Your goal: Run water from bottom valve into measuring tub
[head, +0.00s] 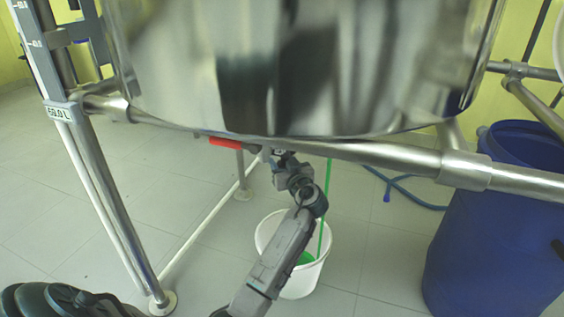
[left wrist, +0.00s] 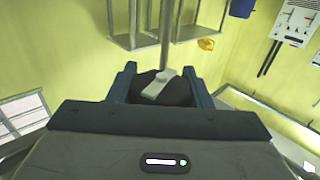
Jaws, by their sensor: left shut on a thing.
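A large shiny steel vessel (head: 300,60) hangs in the frame. A red handle (head: 230,147) shows under its bottom rim. A green stream (head: 326,200) falls into a white tub (head: 262,238) on the floor, and green liquid (head: 305,258) shows inside. My left gripper (head: 279,160) is just right of the red handle, under the vessel, partly hidden by its own wrist. In the left wrist view its fingers (left wrist: 160,85) stand on both sides of a pale grey lever-like piece (left wrist: 158,84), seemingly part of the bottom valve. My right gripper is not in view.
Steel frame tubes (head: 400,157) run under the vessel, and a frame leg (head: 115,200) stands left of the tub. A blue barrel (head: 490,230) stands at right. A blue hose (head: 410,190) lies on the floor. Tiled floor (head: 60,215) is clear at the left.

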